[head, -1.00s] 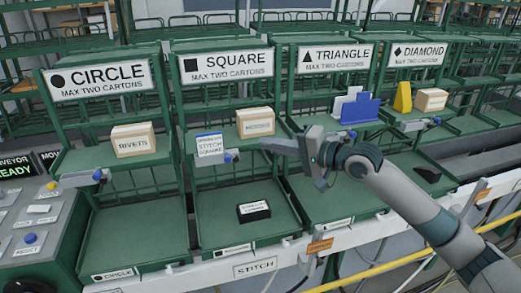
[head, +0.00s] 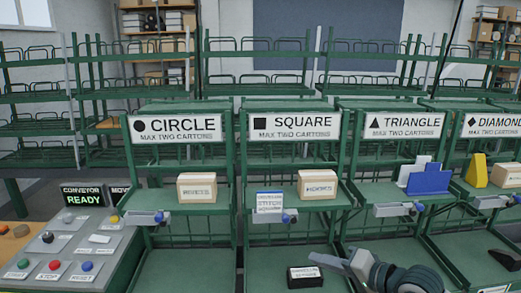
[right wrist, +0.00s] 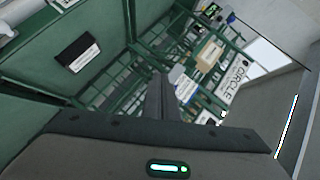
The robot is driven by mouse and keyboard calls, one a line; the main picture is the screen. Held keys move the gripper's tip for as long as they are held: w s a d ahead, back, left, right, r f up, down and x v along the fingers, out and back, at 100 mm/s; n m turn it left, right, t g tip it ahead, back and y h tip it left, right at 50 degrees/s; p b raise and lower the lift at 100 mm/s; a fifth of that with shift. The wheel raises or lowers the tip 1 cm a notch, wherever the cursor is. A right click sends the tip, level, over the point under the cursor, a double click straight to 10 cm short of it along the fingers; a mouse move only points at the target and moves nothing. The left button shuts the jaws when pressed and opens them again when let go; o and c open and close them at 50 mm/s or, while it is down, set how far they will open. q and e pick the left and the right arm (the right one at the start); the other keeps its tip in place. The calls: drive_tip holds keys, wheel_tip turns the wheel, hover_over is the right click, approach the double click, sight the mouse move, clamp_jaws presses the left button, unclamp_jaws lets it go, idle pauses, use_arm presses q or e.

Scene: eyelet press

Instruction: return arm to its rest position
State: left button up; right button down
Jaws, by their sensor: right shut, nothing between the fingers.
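My right gripper (head: 328,262) is at the bottom of the head view, in front of the lower shelves of the square and triangle bays. It is shut and empty. In the right wrist view its closed fingers (right wrist: 161,98) point toward the green racks. A small black box with a white label (head: 305,277) lies on the lower square shelf, just left of the gripper and apart from it in the picture. It also shows in the right wrist view (right wrist: 77,53). My left gripper is not in view.
Cartons stand on the upper circle shelf (head: 197,188) and upper square shelf (head: 318,185). A blue holder (head: 428,180) stands in the triangle bay and a yellow object (head: 476,171) in the diamond bay. A button console (head: 72,250) is at the left.

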drive_tip(key=s+f+n+g+h, duration=0.3)
drive_tip(key=s+f+n+h, duration=0.1)
drive_tip(key=s+f, duration=1.35)
drive_tip(key=s+d+f+n+g+h, duration=0.1)
drive_tip(key=s+d+f+g+h, duration=0.3)
drive_tip(key=s, duration=0.7)
drive_tip(key=s+d+f+n+h, duration=0.1)
drive_tip(key=s+d+f+n, duration=0.1)
drive_tip(key=s+f, duration=0.65)
drive_tip(key=s+f+g+b, duration=0.2)
drive_tip(key=s+f+b, duration=0.1)
drive_tip(key=f, duration=2.7)
drive_tip(key=s+d+f+b, duration=0.1)
drive_tip(key=s+d+f, duration=0.2)
drive_tip(key=s+f, duration=1.4)
drive_tip(key=shift+s+f+g+b, duration=0.25)
drive_tip(key=shift+f+g+b, duration=0.15)
drive_tip(key=shift+f, duration=0.45)
